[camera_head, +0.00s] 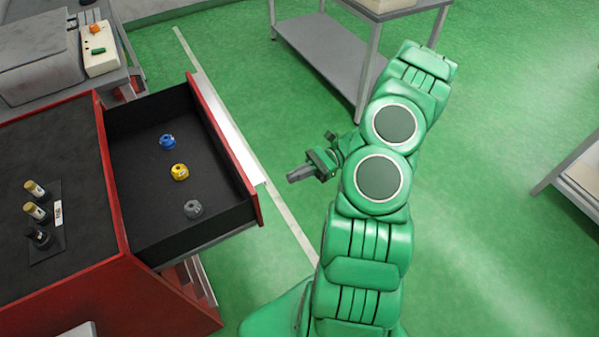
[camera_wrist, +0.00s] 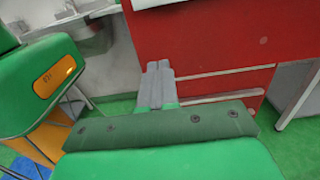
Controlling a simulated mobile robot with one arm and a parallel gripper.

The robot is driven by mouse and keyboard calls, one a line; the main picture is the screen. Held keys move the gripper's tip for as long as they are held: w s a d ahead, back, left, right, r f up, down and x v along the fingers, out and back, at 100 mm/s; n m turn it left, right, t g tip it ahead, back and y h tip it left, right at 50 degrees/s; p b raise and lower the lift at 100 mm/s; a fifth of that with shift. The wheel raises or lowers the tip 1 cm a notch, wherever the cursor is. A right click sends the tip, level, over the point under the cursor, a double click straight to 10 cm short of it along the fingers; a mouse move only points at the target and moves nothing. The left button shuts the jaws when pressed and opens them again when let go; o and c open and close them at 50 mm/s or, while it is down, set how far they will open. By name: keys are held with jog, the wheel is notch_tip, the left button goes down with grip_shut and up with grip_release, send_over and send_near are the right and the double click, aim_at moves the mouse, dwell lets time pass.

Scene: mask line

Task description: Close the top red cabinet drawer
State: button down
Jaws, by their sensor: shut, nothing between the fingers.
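The top drawer (camera_head: 185,170) of the red cabinet (camera_head: 95,290) is pulled well out to the right in the head view. Its inside is black, with a blue piece (camera_head: 167,142), a yellow piece (camera_head: 179,172) and a grey piece (camera_head: 193,209) in it. The drawer's red front (camera_head: 225,150) faces my arm. My gripper (camera_head: 291,177) is shut and empty, to the right of the drawer front and apart from it. In the wrist view my gripper's fingers (camera_wrist: 158,82) point toward the red cabinet front (camera_wrist: 215,50).
Several small bottles (camera_head: 37,211) stand on the black cabinet top. A grey shelf table (camera_head: 335,50) stands at the back. Green floor lies open between drawer and arm.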

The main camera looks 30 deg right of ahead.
jog(key=a, duration=1)
jog(key=shift+a, duration=0.15)
jog(key=a, duration=3)
jog(key=shift+a, duration=0.55)
jog(key=shift+a+r, duration=0.1)
jog(key=shift+r, duration=0.05)
jog(key=shift+d, duration=7.35)
